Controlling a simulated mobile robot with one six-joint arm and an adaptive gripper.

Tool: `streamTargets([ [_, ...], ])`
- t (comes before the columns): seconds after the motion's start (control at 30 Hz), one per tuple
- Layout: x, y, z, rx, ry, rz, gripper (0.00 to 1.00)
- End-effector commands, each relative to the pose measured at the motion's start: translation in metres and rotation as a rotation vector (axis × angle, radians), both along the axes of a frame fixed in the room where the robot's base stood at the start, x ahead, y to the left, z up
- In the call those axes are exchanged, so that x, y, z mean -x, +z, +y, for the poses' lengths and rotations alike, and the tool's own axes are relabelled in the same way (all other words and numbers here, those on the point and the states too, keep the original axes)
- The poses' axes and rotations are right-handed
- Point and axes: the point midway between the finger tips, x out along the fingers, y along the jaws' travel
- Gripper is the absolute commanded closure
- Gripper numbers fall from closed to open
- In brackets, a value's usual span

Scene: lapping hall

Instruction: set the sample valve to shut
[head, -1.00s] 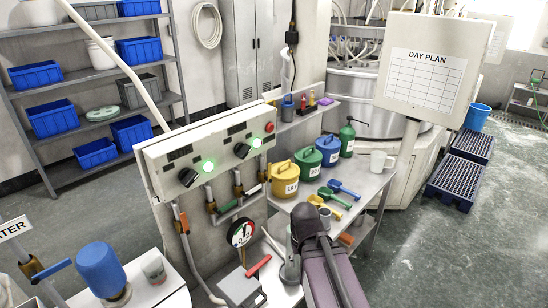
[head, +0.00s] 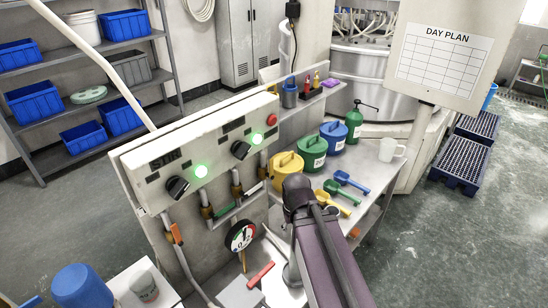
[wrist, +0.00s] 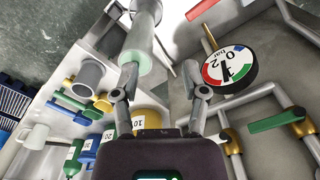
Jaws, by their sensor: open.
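No label naming the sample valve is readable. The pipes below the panel (head: 150,190) carry brass valves with lever handles. A green lever (head: 222,215) lies across its pipe, and a green lever also shows at right in the wrist view (wrist: 277,120). An orange lever (head: 174,233) lies along the left pipe. My gripper (wrist: 160,80) is open. A grey post with a pale green end (wrist: 138,48) appears near the gap between its fingers; I cannot tell if they touch. The green lever is right of the fingers, apart from them. My arm hides the gripper in the head view.
A round pressure gauge (head: 240,236) sits below the valves, close to my gripper's right in the wrist view (wrist: 225,62). A red handle (head: 261,276) lies low in front. The side bench holds yellow (head: 286,172), green and blue cans, scoops and a white mug (head: 391,149).

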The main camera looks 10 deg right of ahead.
Motion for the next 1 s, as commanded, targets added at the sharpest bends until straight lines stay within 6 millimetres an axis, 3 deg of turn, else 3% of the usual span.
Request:
streamTargets([
  [0.27,0.000,0.000,0.000,0.000,0.000,0.000,0.43],
  [0.3,0.000,0.000,0.000,0.000,0.000,0.000,0.34],
  [0.57,-0.006,-0.006,0.003,-0.049,0.036,-0.021,0.34],
  [0.77,-0.024,-0.018,0.016,-0.190,0.146,-0.098,0.34],
  [1.0,-0.062,-0.025,0.027,-0.419,0.323,-0.321,0.34],
])
